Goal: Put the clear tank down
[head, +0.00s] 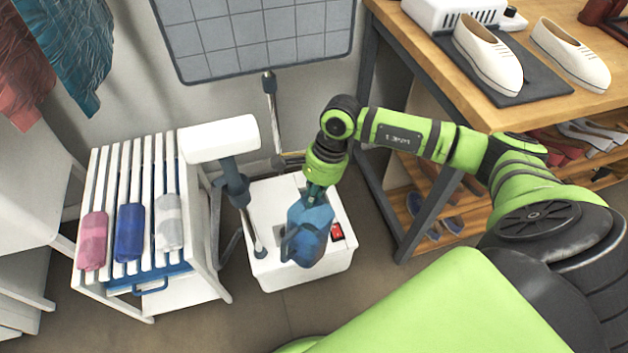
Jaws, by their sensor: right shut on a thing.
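The tank (308,238) is a blue, rounded vessel with a dark handle-like loop at its left side. It hangs below my right gripper (315,196), which is shut on its top. The tank is over the white base unit (275,270) of a steamer-like machine and hides part of the base's top. I cannot tell whether it touches the base or is held above it. My left gripper is not in view.
A red switch (336,232) is beside the tank. A grey pole with a white head (218,139) rises left of the base. A white slatted rack (120,180) holds rolled cloths. A wooden table (450,70) with white shoes (487,55) stands right. Floor in front is clear.

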